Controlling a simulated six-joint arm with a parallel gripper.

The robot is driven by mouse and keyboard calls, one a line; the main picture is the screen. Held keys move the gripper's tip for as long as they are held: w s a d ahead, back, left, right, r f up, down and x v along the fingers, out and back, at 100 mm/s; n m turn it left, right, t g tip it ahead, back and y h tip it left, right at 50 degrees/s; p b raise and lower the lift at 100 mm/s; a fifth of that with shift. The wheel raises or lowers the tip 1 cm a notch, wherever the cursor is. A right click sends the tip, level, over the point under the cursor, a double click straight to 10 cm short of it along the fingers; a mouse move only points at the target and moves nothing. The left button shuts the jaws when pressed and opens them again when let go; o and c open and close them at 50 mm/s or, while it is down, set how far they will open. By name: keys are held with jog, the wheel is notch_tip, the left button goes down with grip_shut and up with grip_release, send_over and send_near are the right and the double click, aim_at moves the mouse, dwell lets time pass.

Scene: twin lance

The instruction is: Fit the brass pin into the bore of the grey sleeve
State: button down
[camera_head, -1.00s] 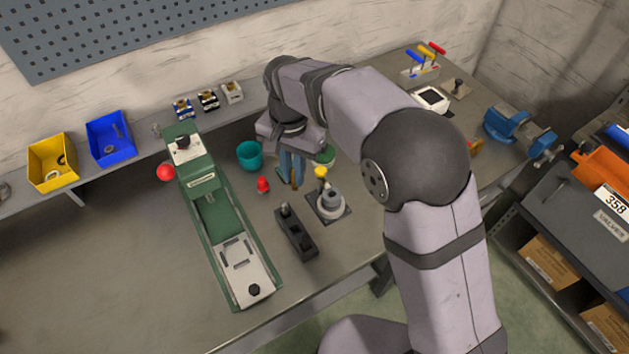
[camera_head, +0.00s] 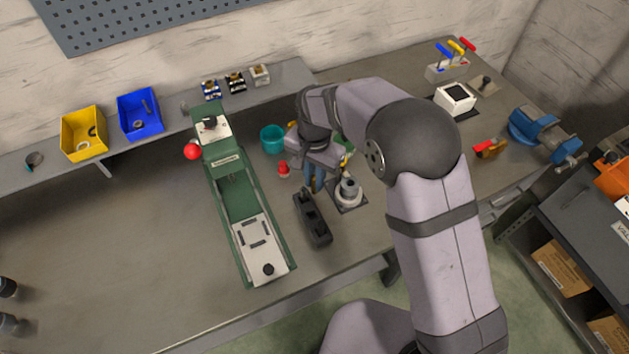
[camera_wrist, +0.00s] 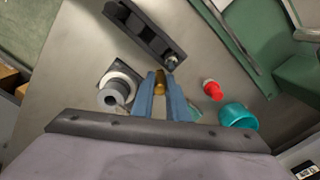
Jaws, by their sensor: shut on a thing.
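The brass pin (camera_wrist: 160,82) is held between the two blue fingers of my gripper (camera_wrist: 160,92) in the wrist view. In the head view my gripper (camera_head: 315,181) is over the bench, just left of the grey sleeve, and the pin cannot be made out. The grey sleeve (camera_head: 348,189) stands upright on a dark square plate (camera_head: 353,206). In the wrist view the sleeve (camera_wrist: 113,93) is left of the fingers, apart from the pin, with its dark bore opening visible.
A black block with holes (camera_head: 313,222) lies close in front of the gripper. A red piece (camera_head: 284,169) and a teal cup (camera_head: 271,139) are to the left. A long green fixture (camera_head: 240,195) stands farther left. A blue vise (camera_head: 540,130) is far right.

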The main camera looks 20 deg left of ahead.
jog(key=shift+f, duration=1.05)
jog(key=shift+f, duration=0.15)
jog(key=c, duration=1.7)
grip_release()
jog(key=shift+c, duration=0.2)
notch_tip(320, 180, up, 12)
jog(key=b, duration=0.3)
